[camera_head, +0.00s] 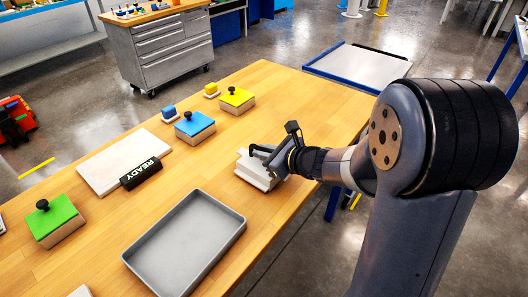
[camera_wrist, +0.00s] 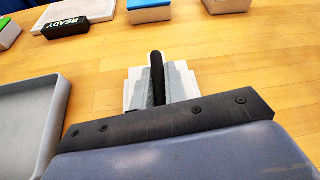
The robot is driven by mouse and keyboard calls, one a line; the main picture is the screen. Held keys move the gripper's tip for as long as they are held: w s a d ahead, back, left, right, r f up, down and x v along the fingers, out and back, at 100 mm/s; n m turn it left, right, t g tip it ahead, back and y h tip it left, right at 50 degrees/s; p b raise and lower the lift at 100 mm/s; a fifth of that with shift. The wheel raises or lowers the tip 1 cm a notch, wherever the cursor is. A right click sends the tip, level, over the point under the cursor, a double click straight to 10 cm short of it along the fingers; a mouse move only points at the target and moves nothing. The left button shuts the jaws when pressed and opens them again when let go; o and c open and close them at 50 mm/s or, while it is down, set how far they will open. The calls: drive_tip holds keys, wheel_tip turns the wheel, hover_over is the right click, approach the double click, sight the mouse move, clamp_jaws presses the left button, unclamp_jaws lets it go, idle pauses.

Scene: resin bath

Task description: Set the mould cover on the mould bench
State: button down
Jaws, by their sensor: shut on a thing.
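A pale grey and white stepped block (camera_head: 256,171), which looks like the mould cover, is at my gripper (camera_head: 269,157) over the right part of the wooden bench (camera_head: 310,110). The gripper is shut on it. In the wrist view the block (camera_wrist: 134,90) shows beyond my dark gripper body, with a black upright part (camera_wrist: 157,75) in front of its middle. The jaws hide part of the block. I cannot tell whether its underside touches the wood. No label shows which surface is the mould bench.
A grey tray (camera_head: 237,222) lies front left of the block. A white slab (camera_head: 100,168) with a black READY sign (camera_head: 140,173) is further left. Green-lidded (camera_head: 54,218), blue-lidded (camera_head: 194,124) and yellow-lidded (camera_head: 237,97) boxes stand around. Bare wood lies behind the block.

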drive_tip(key=shift+f, duration=0.1)
drive_tip(key=c, duration=1.5)
unclamp_jaws()
drive_tip(key=shift+o, duration=0.2)
drive_tip(key=shift+s+d+r, duration=0.1)
drive_tip(key=shift+d+r, duration=0.05)
drive_tip(key=shift+r, duration=0.1)
drive_tip(key=v, duration=1.1)
drive_tip(key=shift+s+d+p, duration=0.2)
drive_tip(key=shift+s+p, duration=0.1)
drive_tip(key=shift+p, duration=0.05)
